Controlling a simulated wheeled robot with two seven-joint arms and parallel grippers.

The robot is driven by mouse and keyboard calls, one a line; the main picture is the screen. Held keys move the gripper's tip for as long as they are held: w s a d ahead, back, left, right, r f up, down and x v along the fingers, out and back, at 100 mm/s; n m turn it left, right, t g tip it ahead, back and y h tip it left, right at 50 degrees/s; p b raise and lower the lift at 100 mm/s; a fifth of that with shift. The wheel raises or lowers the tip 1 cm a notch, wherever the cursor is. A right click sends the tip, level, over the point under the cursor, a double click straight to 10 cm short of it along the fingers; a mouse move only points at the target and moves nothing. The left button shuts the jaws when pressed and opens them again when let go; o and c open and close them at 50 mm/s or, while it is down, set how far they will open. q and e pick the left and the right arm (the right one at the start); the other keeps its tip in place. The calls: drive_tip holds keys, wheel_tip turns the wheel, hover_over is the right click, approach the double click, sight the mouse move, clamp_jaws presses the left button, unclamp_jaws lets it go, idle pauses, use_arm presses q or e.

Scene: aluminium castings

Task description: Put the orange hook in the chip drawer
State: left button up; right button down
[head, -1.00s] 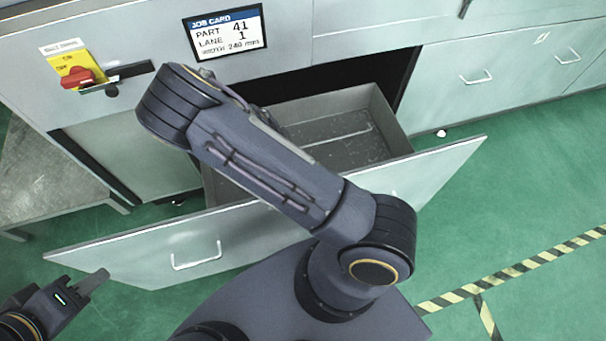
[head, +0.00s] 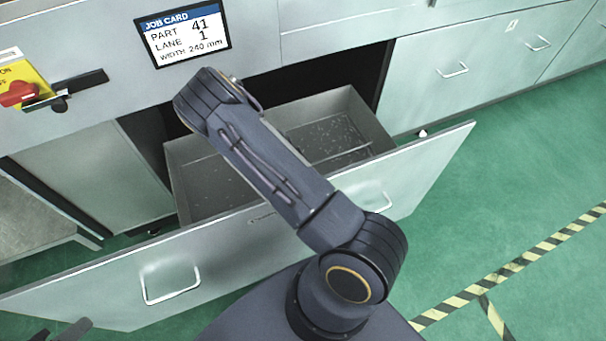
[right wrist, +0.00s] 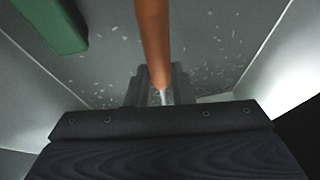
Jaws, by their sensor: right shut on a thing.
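The chip drawer (head: 245,253) stands pulled out in the head view, with small pale chips scattered on its grey floor. In the right wrist view my right gripper (right wrist: 155,88) is shut on the orange hook (right wrist: 152,38), seen as an orange rod running up from between the fingers. The chip-strewn drawer floor lies behind the rod; I cannot tell the height above it. In the head view the right gripper and hook are hidden behind my right arm. Only the tip of my left gripper (head: 74,329) shows at the bottom left, outside the drawer front; its opening cannot be told.
A green block-like thing (right wrist: 53,22) shows at the upper left of the right wrist view. A job card (head: 183,33) and a red switch (head: 18,93) are on the cabinet above the drawer. Closed drawers (head: 470,75) stand to the right. Green floor is clear at right.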

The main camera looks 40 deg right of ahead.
drive_tip(key=d+f, duration=0.2)
drive_tip(key=shift+s+f, duration=0.15)
drive_tip(key=shift+f, duration=0.15)
drive_tip(key=shift+d+f+b, duration=0.1)
drive_tip(key=shift+f+b, duration=0.3)
drive_tip(key=shift+f, duration=1.15)
drive_tip(key=shift+f+b, duration=0.65)
drive_tip(key=shift+b, duration=0.2)
drive_tip(key=c, duration=1.3)
unclamp_jaws()
drive_tip(key=shift+o, duration=0.2)
drive_tip(key=shift+r, duration=0.1)
